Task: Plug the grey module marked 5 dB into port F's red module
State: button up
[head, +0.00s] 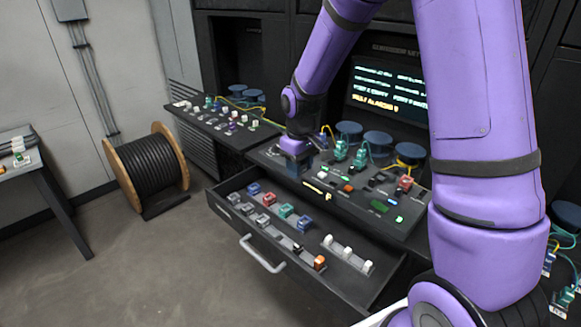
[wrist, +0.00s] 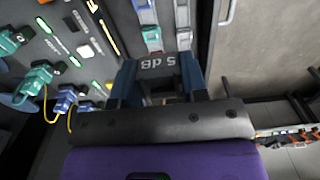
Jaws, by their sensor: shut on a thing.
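My gripper (head: 296,164) is shut on the grey module marked 5 dB. In the wrist view the module (wrist: 157,66) sits between the two dark blue fingers, its marking upside down. In the head view my gripper is above the back left of the open drawer, by the left front of the port console, and the module is not clearly seen. A red module (head: 405,183) stands on the right part of the console (head: 340,205), well to the right of my gripper. I cannot read its port letter.
The open drawer (head: 233,222) holds several coloured and grey modules and white caps. Green connectors (head: 340,150) with cables and blue spools (head: 378,144) stand along the console's back. A screen (head: 390,92) rises behind. A second panel (head: 222,115) lies to the left.

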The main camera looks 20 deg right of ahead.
send_over(408, 182)
jog(key=shift+f, duration=3.2)
dwell(0.4)
jog(key=shift+f, duration=0.5)
dwell(1.5)
jog(key=o, duration=0.9)
